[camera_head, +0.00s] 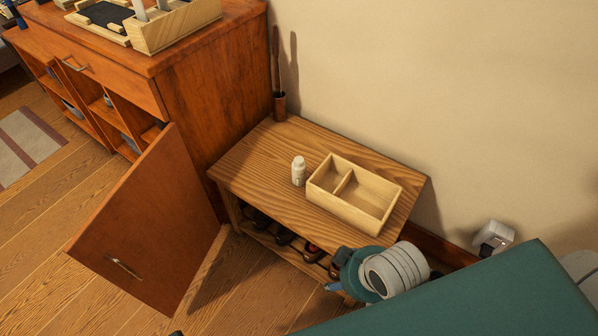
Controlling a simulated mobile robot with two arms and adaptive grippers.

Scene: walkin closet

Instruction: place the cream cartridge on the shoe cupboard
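The shoe cupboard (252,163) is a low light-wood piece against the wall, with several dark shoes on the open shelf under its top. A small white container (298,172) with a cap stands upright on its top, just left of a wooden box. It may be the cream cartridge, but I cannot tell for sure. No other cream-coloured cartridge is clear to see. Part of my arm, teal with a ribbed white cap, covers the cupboard's near right corner. Neither of my grippers can be made out.
The wooden box (372,190) with two empty compartments sits on the cupboard. A brown cup (280,106) with a tall dark stick stands at its back left corner. The red-brown cabinet (213,108) stands left, its door (150,215) open over the floor.

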